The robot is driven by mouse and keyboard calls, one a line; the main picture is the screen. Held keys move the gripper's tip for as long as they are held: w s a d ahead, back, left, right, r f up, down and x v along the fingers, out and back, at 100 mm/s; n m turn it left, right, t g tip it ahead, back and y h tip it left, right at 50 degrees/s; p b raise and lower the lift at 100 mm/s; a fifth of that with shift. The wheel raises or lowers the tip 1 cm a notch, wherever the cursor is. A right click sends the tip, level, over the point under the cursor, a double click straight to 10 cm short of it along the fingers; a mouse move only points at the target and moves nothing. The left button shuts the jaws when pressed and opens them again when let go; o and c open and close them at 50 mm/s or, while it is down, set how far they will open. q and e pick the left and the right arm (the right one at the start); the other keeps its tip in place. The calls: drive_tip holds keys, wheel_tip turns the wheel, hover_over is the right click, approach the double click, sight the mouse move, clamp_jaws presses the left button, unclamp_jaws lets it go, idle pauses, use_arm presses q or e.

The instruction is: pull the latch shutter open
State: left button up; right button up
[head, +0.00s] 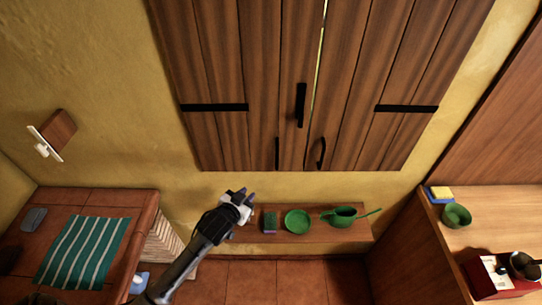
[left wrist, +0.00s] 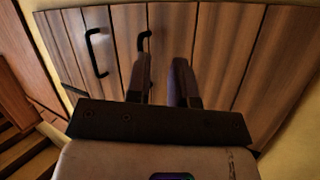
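The wooden shutter (head: 225,70) hangs on the yellow wall, with plank leaves and black strap hinges. A bright narrow gap runs along the upper part of the seam between its leaves. A black upright latch bar (head: 301,105) sits left of the seam, and a curved black handle (head: 321,152) sits low to its right. My left gripper (head: 245,194) is open and empty, below and left of the shutter, touching nothing I can see. In the left wrist view its fingers (left wrist: 160,82) stand apart before the planks, with one black handle (left wrist: 95,52) at left and another partly behind a finger.
Below the shutter a wooden shelf (head: 330,229) holds a green plate (head: 297,221), a green pan (head: 342,216) and a sponge (head: 270,221). A tiled counter with a striped cloth (head: 84,252) is at left. A wooden counter with a green bowl (head: 456,216) is at right.

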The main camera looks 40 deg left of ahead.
sight(277, 167)
use_arm(q)
wheel_tip(277, 167, up, 5)
drive_tip(key=w+d+t+h, duration=0.1)
drive_tip(key=w+d+t, duration=0.1)
drive_tip(key=t, duration=0.2)
drive_tip(key=shift+n, duration=0.3)
drive_tip(key=w, duration=0.4)
drive_tip(key=w+a, duration=0.1)
drive_tip(key=w, duration=0.4)
drive_tip(key=w+a, duration=0.1)
drive_tip(key=w, duration=0.3)
drive_tip(key=shift+w+a+p, duration=0.15)
drive_tip(key=shift+p, duration=0.15)
drive_tip(key=shift+c, duration=0.2)
clamp_jaws()
